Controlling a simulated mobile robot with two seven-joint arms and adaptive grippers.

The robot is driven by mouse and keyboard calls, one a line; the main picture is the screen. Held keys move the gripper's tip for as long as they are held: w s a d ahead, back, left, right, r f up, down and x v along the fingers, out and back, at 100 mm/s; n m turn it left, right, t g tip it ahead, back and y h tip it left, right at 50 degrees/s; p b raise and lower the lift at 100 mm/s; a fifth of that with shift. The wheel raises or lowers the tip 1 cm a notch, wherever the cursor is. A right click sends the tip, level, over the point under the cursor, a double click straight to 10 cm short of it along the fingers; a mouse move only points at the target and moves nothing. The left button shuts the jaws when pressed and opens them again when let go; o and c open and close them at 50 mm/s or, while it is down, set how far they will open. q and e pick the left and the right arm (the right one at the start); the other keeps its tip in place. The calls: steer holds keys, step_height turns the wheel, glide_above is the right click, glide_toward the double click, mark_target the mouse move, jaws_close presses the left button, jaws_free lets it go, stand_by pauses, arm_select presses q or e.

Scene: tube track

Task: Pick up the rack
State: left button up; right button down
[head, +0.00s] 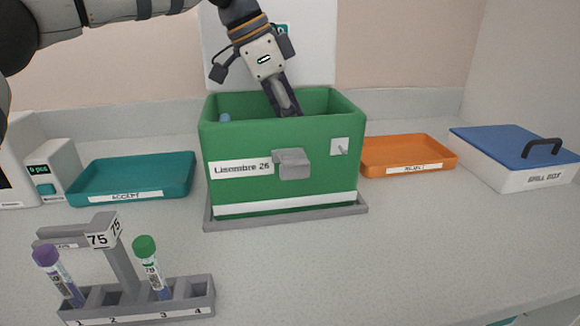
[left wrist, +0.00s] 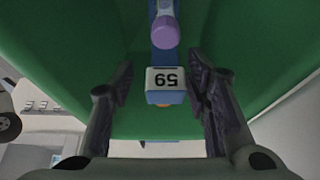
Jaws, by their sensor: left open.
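A blue rack (left wrist: 165,97) with a white block marked 59 is inside the green box (head: 284,170), seen in the left wrist view. A purple-capped tube (left wrist: 166,30) shows by it. My left gripper (head: 284,112) reaches down into the box from above. In the left wrist view its two fingers (left wrist: 160,75) are apart, one on each side of the 59 block, with gaps between. The box wall hides the fingertips and most of the rack in the head view. A grey rack (head: 123,262) marked 75 holds a purple-capped tube (head: 47,257) and a green-capped tube (head: 145,248). My right gripper is not seen.
The green box stands on a grey tray (head: 215,225). A teal ACCEPT tray (head: 132,172) is at left, an orange tray (head: 405,155) and a white box with blue lid (head: 520,145) at right. The front right counter is clear.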

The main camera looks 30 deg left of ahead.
arm_select(q)
steer(key=x, duration=0.3)
steer(key=shift+w+a+f, duration=0.1)
steer(key=shift+a+f, duration=0.1)
steer(key=shift+f, duration=0.2)
steer(key=shift+r, duration=0.1)
jaws_close()
